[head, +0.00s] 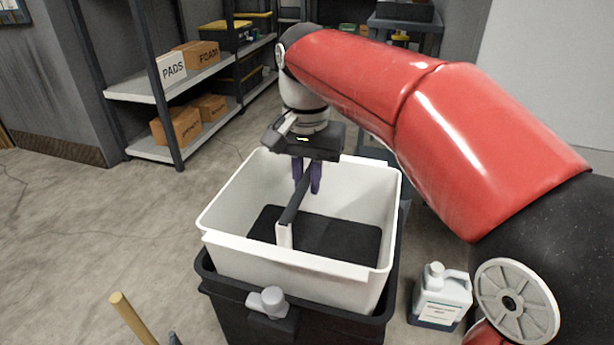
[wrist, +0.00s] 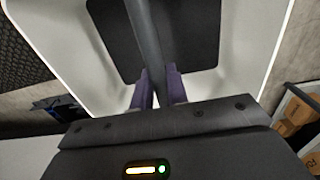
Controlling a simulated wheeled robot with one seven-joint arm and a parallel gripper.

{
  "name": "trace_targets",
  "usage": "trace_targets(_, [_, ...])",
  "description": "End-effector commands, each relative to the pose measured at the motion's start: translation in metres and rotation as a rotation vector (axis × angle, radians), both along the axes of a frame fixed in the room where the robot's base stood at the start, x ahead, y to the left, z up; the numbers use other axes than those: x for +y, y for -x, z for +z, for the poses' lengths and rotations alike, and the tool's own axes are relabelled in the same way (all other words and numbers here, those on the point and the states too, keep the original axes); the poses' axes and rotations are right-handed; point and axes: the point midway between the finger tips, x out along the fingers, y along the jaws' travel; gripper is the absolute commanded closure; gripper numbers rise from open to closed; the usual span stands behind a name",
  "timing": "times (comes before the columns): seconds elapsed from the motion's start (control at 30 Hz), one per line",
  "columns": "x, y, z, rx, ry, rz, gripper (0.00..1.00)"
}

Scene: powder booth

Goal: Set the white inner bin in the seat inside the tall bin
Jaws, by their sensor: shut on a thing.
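The white inner bin (head: 225,252) has a dark floor panel and a dark handle bar (head: 292,203) running across its middle. It stands at the mouth of the black tall bin (head: 222,300), its rim well above the tall bin's rim and its lower part inside. My gripper (head: 307,192) comes down from above, its purple fingers shut on the handle bar. In the wrist view the fingers (wrist: 158,90) close on the bar, with the white bin's wall (wrist: 235,85) around. The seat inside the tall bin is hidden, so I cannot tell whether the white bin rests on it.
A jug (head: 441,297) stands on the floor right of the bins. A wooden pole (head: 133,318) is at the lower left. A shelf (head: 190,84) with cardboard boxes (head: 176,128) stands at the back left. The floor to the left is mostly clear.

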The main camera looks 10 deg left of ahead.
Motion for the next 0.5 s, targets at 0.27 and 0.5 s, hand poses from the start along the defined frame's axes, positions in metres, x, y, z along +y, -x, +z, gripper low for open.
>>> trace_targets(0.27, [0.0,0.0,-0.033,-0.001,-0.001,0.001,1.0])
trace_targets(0.5, [0.0,0.0,-0.053,-0.001,-0.001,0.001,1.0])
